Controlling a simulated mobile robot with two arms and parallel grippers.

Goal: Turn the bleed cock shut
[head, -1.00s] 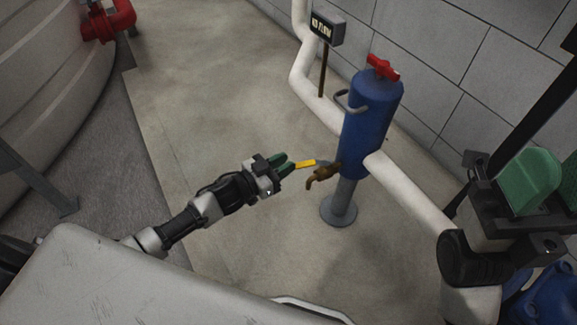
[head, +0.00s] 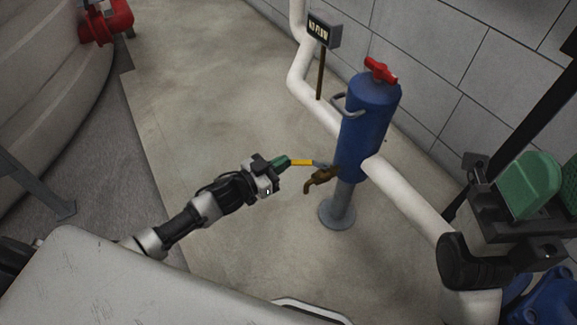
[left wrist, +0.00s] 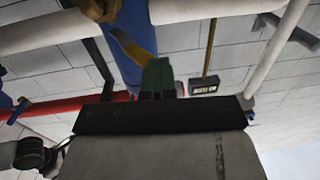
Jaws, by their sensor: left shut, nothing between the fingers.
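The bleed cock is a brown-brass tap (head: 320,180) low on the left side of the blue cylinder (head: 368,125). Its yellow lever (head: 302,162) sticks out to the left, roughly level in the head view. My left gripper (head: 284,162) is shut, its green fingertips at the lever's free end, with nothing between them. In the left wrist view the yellow lever (left wrist: 136,46) runs down to the green fingers (left wrist: 158,74); I cannot tell whether they touch. My right gripper (head: 530,185) is at the right edge, its green finger large and close; its jaw gap is hidden.
A white pipe (head: 410,190) passes by the cylinder, which stands on a grey post and round foot (head: 338,214). A red handle (head: 380,70) tops it. A "NO FLOW" sign (head: 323,30) stands behind. The floor (head: 200,90) left of the cylinder is clear.

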